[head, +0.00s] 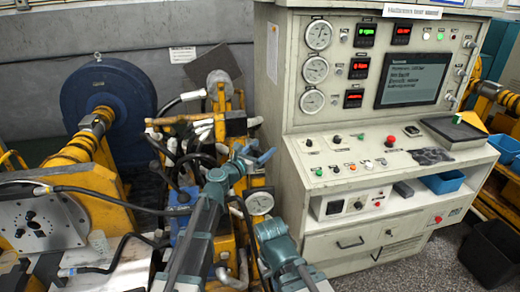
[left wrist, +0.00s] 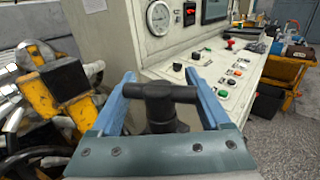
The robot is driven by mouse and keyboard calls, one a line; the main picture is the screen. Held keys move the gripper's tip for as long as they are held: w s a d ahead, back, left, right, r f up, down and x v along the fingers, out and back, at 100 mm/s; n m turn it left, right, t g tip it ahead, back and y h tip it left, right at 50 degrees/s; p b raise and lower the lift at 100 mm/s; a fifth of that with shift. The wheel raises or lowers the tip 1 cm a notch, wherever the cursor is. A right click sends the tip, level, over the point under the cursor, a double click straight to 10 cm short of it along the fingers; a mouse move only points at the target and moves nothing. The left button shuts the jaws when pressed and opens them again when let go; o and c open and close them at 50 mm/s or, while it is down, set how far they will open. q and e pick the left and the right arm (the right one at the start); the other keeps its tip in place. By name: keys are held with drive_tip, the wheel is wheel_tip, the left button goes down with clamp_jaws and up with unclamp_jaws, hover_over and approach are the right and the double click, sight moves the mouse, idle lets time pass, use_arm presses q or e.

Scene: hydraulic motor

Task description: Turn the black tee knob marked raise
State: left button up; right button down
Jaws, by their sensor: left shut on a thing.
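The black tee knob (left wrist: 160,108) is upright in the left wrist view, with its crossbar lying across the space between two blue fingers. My left gripper (left wrist: 160,82) is shut on it, one finger at each side. In the head view my left gripper (head: 254,154) is at the front left corner of the grey console, above the yellow machine parts. The knob is too small and covered to make out there. No "raise" marking can be read. My right gripper does not show.
The grey control console (head: 300,180) has gauges, a screen and several small knobs and buttons. A black block with yellow pipework (left wrist: 57,80) is close on the left. A blue round motor housing (head: 95,95) stands at the back left.

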use_arm(q)
drive_tip(key=shift+s+d+m+g+h, duration=0.2)
drive_tip(key=shift+m+g+h, duration=0.3)
drive_tip(key=shift+g+h, duration=0.1)
drive_tip(key=shift+s+d+m+g+h, duration=0.15)
drive_tip(key=shift+m+g+h, duration=0.35)
drive_tip(key=shift+h, duration=0.1)
drive_tip(key=o, duration=1.2)
drive_tip(key=shift+d, duration=0.1)
drive_tip(key=shift+s+a, duration=0.15)
drive_tip(key=shift+a, duration=0.1)
drive_tip(key=v, duration=1.3)
drive_tip(key=shift+s, duration=0.2)
drive_tip(key=shift+a+f, duration=0.1)
